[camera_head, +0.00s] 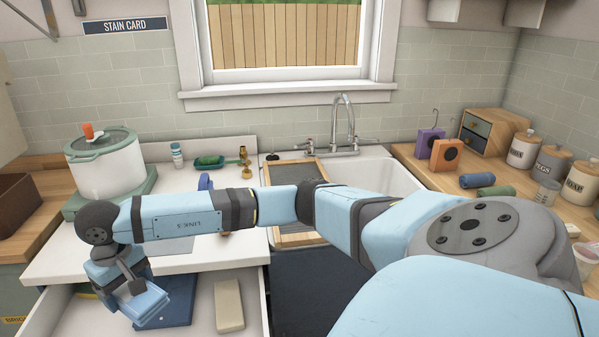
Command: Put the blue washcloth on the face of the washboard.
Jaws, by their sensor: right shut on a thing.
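The washboard (296,172), with a wooden frame, leans in the sink in the head view. My right arm crosses in front of its middle, hiding part of its face. My right gripper (142,303) is at the lower left, low over an open drawer. It is shut on the blue washcloth (178,302), a darker blue folded cloth that shows beside and beneath the gripper. The fingertips and the exact grip are hidden by the gripper's own body. My left gripper is not in view.
The open drawer also holds a beige block-like item (229,305). A white pot (105,165) stands on the left counter. The faucet (345,125) rises behind the sink (395,177). Rolled blue (476,180) and green (496,192) cloths and canisters (551,165) are on the right counter.

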